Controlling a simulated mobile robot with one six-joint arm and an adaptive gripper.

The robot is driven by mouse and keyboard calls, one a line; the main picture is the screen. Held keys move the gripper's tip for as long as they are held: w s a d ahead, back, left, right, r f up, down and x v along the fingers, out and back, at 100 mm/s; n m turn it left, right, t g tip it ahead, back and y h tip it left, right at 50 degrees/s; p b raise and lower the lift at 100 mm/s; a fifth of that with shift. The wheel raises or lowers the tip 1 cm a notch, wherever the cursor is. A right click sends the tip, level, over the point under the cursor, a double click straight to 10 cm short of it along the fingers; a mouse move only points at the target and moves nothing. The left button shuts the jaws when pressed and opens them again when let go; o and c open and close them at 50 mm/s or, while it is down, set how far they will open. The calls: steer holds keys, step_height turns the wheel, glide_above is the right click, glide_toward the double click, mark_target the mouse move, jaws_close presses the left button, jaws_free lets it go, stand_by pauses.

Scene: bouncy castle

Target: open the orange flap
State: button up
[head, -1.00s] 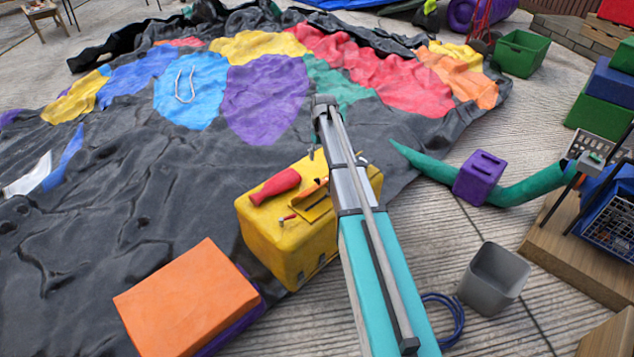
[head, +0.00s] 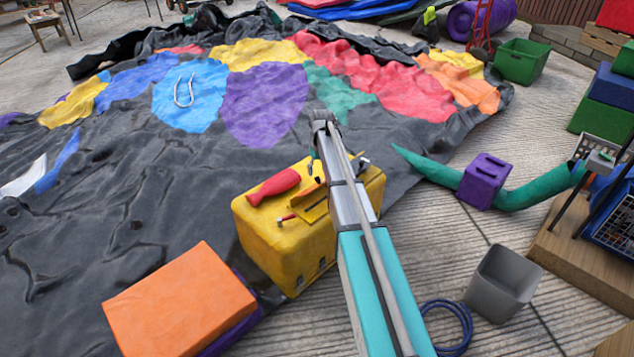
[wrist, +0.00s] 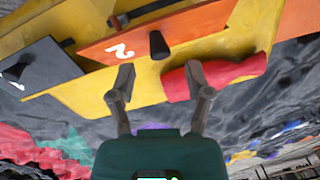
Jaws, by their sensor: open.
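The orange flap (wrist: 135,42) lies on a yellow surface in the wrist view. It bears a white "2" and a dark knob (wrist: 158,44). In the head view a bit of orange flap (head: 306,198) shows on top of the yellow block (head: 287,245), partly hidden by my arm. My gripper (wrist: 161,76) is open and empty, its two fingers spread apart. The knob appears between and beyond the fingertips, with no visible contact.
A red bottle-shaped object (wrist: 225,77) lies close by the right finger. A dark grey flap (wrist: 40,70) with a white mark is at left in the wrist view. An orange block (head: 180,305) stands in front, a grey bin (head: 503,283) and blue coil (head: 447,325) at right.

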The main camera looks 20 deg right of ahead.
steer(key=shift+a+f+b, duration=0.15)
steer(key=shift+f+b, duration=1.25)
steer(key=shift+f, duration=0.3)
jaws_close()
